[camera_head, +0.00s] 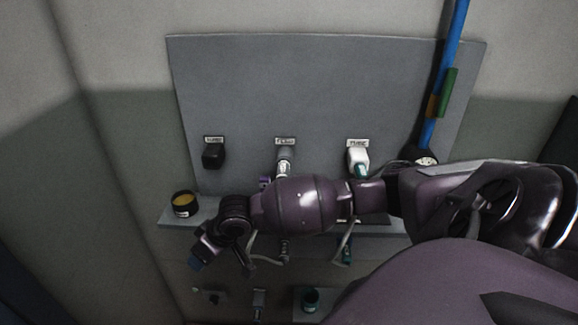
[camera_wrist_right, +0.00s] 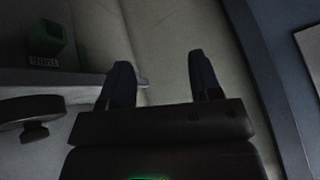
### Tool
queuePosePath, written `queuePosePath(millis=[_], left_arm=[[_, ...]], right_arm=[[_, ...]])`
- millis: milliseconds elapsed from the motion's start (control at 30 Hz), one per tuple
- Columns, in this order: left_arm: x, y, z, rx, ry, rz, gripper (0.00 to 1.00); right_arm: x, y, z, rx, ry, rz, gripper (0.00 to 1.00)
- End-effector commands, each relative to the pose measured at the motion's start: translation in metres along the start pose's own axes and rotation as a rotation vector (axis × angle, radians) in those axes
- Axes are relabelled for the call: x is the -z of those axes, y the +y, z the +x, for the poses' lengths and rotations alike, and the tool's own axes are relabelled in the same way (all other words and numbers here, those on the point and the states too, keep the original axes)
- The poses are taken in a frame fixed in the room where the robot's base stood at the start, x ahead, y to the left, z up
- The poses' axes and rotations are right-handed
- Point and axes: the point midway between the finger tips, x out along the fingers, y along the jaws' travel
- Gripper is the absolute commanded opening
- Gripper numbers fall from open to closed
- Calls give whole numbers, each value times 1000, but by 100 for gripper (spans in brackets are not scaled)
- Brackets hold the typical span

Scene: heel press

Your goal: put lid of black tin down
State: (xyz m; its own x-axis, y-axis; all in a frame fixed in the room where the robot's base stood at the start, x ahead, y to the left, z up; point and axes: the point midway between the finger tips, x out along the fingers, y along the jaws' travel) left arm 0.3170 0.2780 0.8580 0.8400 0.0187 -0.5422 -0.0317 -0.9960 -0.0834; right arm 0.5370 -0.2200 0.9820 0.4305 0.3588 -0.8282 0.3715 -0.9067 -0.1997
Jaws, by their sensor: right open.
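A black tin (camera_head: 184,210) with yellow contents stands uncovered at the left end of the grey shelf in the head view. My right gripper (camera_head: 222,266) is open, below and slightly right of the tin, in front of the shelf. The right wrist view shows its two fingers (camera_wrist_right: 162,80) apart with nothing between them. A dark disc with a small knob (camera_wrist_right: 30,110) shows at the left edge of that view, apart from the fingers; it looks like a lid, but I cannot tell what it rests on. My left gripper is not in view.
A grey panel (camera_head: 320,85) behind the shelf (camera_head: 170,219) carries a black fixture (camera_head: 213,156) and a white one (camera_head: 357,156), with labels. A blue pole (camera_head: 444,80) stands at the right. My arm hides much of the shelf. A dark green tin (camera_head: 310,298) sits lower down.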

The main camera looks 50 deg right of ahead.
Motion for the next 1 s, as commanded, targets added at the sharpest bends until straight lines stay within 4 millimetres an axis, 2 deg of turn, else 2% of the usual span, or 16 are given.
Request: queuePosePath(millis=[33, 200, 433, 667, 900, 1000], left_arm=[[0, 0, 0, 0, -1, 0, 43], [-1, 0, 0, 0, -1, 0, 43], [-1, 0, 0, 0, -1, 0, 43], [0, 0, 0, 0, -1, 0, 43], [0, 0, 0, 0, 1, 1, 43], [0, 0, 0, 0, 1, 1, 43]], right_arm=[[-12, -13, 10, 32, 25, -1, 58], [-39, -43, 29, 87, 153, -16, 58], [-78, -59, 37, 65, 324, 7, 58], [-132, -47, 31, -76, 446, 49, 58], [-208, -20, 8, -304, 477, 70, 58], [-234, -12, -2, -382, 465, 68, 58]])
